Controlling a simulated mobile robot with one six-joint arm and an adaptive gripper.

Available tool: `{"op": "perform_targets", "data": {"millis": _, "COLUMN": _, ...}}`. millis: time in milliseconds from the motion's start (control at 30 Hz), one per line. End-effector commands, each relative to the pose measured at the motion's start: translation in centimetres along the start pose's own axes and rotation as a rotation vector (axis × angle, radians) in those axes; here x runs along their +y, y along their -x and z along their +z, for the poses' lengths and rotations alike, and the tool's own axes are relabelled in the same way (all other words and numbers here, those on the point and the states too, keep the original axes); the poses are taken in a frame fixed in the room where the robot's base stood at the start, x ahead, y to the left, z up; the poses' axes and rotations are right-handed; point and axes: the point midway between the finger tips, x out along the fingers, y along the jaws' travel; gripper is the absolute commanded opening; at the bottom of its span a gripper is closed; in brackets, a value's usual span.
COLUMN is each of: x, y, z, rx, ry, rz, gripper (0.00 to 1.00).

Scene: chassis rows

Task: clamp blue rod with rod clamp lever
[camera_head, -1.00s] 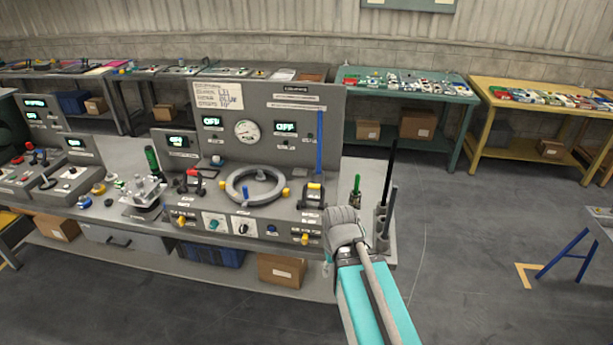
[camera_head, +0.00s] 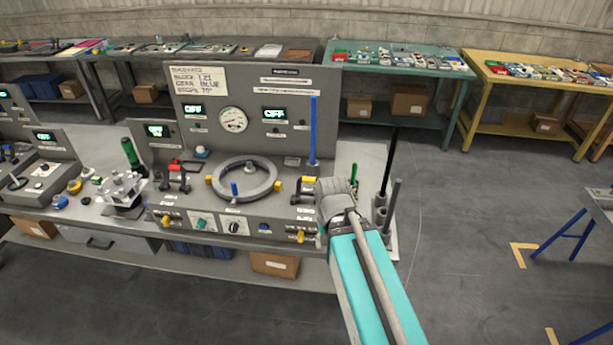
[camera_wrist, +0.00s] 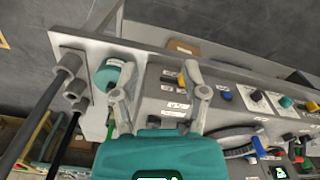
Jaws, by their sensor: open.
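The blue rod (camera_head: 313,130) stands upright at the right side of the grey console in the head view. The rod clamp, with its yellow-topped lever (camera_head: 309,180), sits at the rod's foot; its lower part is dark. My gripper (camera_head: 328,190) is just right of the clamp and partly overlaps it in the picture, so contact cannot be told. The clamp and rod are not clearly visible there; the gripper body hides that area.
A grey ring wheel (camera_head: 245,182) lies left of the clamp. A yellow knob (camera_head: 300,237) is on the console front below it and shows near one finger in the wrist view (camera_wrist: 182,80). A holder with dark upright rods (camera_head: 381,215) stands right of my gripper.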

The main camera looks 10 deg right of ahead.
Motion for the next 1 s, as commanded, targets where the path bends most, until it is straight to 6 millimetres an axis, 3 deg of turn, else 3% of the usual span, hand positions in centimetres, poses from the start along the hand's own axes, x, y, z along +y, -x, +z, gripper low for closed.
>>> {"op": "perform_targets", "data": {"millis": 167, "x": 0.0, "y": 0.0, "z": 0.0, "rx": 0.0, "ry": 0.0, "rz": 0.0, "gripper": 0.57}}
{"op": "perform_targets", "data": {"millis": 267, "x": 0.0, "y": 0.0, "z": -0.1, "rx": 0.0, "ry": 0.002, "rz": 0.0, "gripper": 0.65}}
{"op": "perform_targets", "data": {"millis": 467, "x": 0.2, "y": 0.8, "z": -1.7, "rx": -0.001, "ry": 0.055, "rz": 0.0, "gripper": 0.65}}
{"op": "perform_targets", "data": {"millis": 667, "x": 0.5, "y": 2.9, "z": -6.3, "rx": -0.003, "ry": 0.224, "rz": -0.002, "gripper": 0.65}}
{"op": "perform_targets", "data": {"millis": 1000, "x": 0.4, "y": 8.0, "z": -18.2, "rx": -0.009, "ry": 0.714, "rz": -0.009, "gripper": 0.65}}
